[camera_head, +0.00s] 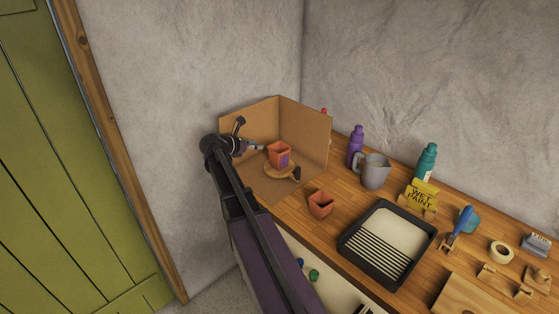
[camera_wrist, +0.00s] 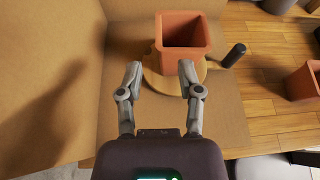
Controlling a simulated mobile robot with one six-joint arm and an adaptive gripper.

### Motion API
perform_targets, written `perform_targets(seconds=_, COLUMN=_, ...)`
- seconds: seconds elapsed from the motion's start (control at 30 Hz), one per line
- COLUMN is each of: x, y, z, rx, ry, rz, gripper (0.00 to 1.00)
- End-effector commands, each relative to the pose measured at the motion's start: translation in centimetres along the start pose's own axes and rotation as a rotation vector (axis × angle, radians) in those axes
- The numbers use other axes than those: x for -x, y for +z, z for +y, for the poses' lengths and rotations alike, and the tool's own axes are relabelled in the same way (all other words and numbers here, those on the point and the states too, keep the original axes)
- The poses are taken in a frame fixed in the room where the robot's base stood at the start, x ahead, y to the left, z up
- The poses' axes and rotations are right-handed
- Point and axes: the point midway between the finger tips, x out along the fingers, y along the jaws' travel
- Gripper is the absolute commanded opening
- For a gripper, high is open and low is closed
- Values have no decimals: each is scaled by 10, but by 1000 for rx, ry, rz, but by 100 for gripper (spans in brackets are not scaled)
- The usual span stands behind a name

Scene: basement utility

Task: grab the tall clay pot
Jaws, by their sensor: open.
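A square terracotta clay pot (camera_head: 279,156) stands upright on a round wooden stand (camera_head: 283,173) inside an open cardboard booth. In the head view my gripper (camera_head: 260,147) is left of the pot. A second, smaller-looking clay pot (camera_head: 320,206) stands on the bench outside the booth.
Cardboard booth walls (camera_head: 304,135) stand behind the pot. A small dark cylinder (camera_wrist: 234,55) is close right of the pot. A grey jug (camera_head: 375,172), purple bottle (camera_head: 355,148), teal bottle (camera_head: 427,160) and black paint tray (camera_head: 350,246) are farther right on the wooden bench.

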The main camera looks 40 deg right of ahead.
Motion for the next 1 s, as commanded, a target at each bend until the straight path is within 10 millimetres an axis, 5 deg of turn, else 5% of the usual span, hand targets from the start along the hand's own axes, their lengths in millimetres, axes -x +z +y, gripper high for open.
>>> perform_targets(seconds=0.3, x=-44, y=-2, z=1, rx=0, ry=0, rz=0, gripper=47)
perform_targets(seconds=1.0, x=-65, y=-2, z=0, rx=-1, ry=-1, rz=1, gripper=47)
